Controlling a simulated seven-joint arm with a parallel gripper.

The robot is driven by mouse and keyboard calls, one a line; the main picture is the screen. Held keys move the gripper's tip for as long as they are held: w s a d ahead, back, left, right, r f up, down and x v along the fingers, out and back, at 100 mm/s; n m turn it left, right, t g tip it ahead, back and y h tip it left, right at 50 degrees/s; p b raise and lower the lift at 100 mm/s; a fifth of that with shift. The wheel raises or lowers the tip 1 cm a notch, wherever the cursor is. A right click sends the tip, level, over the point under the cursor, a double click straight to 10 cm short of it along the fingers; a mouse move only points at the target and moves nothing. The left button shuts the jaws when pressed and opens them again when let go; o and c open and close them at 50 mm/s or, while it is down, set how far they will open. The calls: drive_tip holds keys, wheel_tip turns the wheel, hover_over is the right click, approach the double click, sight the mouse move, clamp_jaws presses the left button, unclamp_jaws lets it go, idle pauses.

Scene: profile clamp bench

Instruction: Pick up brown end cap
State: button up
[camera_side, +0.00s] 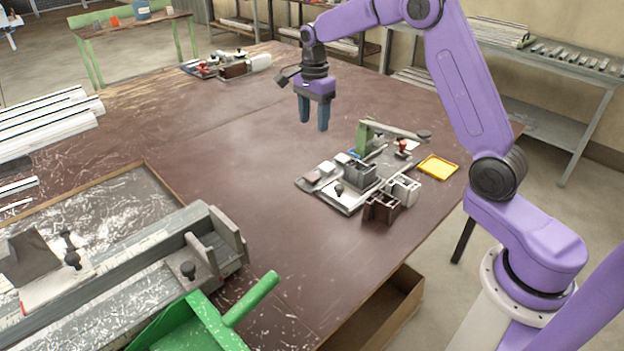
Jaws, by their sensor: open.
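A brown block (381,208), which looks like the brown end cap, sits at the front edge of the clamp fixture (338,206), beside a light grey profile piece (406,189). My gripper (314,121) is open and empty, pointing down above the table, behind and to the left of this fixture. It is well apart from the brown block. A second brown piece (233,70) lies on another fixture at the far left of the table; it is too small to tell what it is.
A green clamp arm (376,134) stands at the fixture's back. A dark grey profile (359,174) sits on the fixture. A yellow tray (438,167) lies to its right. A metal-scrap-strewn tray (100,215) and a green handle (250,299) fill the front left. The table's middle is clear.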

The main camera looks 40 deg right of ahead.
hover_over(315, 175)
drive_tip(key=f, duration=1.1)
drive_tip(key=shift+a+f, duration=0.2)
drive_tip(key=shift+f, duration=0.15)
drive_tip(key=shift+w+d+f, duration=0.1)
drive_tip(key=shift+d+f, duration=0.05)
drive_tip(key=shift+f, duration=1.3)
drive_tip(key=shift+d+f, duration=0.1)
drive_tip(key=shift+f, duration=1.35)
drive_tip(key=c, duration=0.8)
